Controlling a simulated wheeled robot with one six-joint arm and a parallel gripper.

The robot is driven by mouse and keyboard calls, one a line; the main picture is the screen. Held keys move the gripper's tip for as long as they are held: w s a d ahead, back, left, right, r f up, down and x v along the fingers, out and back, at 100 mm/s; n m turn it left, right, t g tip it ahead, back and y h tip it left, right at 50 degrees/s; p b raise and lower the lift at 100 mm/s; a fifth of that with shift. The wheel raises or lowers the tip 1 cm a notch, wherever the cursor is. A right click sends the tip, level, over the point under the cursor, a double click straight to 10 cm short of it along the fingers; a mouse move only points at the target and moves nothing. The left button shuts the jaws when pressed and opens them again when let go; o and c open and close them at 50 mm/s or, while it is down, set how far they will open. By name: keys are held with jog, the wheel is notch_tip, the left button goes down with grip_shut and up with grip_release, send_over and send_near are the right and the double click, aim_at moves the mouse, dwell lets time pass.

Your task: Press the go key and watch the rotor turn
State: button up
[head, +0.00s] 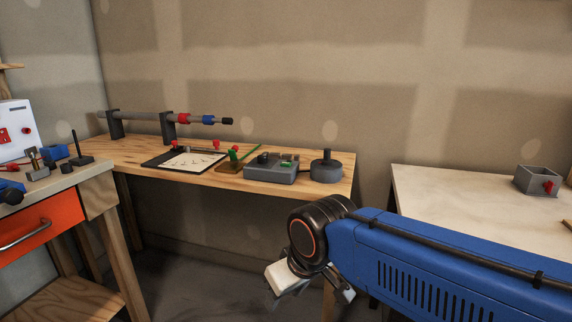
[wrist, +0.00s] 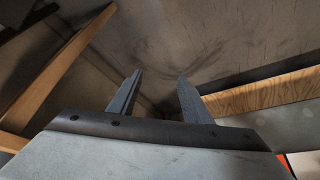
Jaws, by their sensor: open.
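A grey box (head: 270,173) with small green parts on top stands near the right end of the wooden bench. A dark round piece with a short stub on top (head: 326,168) stands just right of it. I cannot tell from here which small part is the go key or which piece is the rotor. My gripper (head: 285,288) hangs in front of and below the bench's right end, well apart from the box. In the wrist view its two fingers (wrist: 157,88) are spread with nothing between them.
The wooden bench (head: 210,182) also holds a shaft on black stands (head: 145,117), a clipboard (head: 185,160) and a small green-and-brown item (head: 232,163). A pale table (head: 450,190) with a grey open box (head: 536,179) is at right. An orange-drawer workbench (head: 50,228) is at left.

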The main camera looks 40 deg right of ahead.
grip_shut()
dwell(1.5)
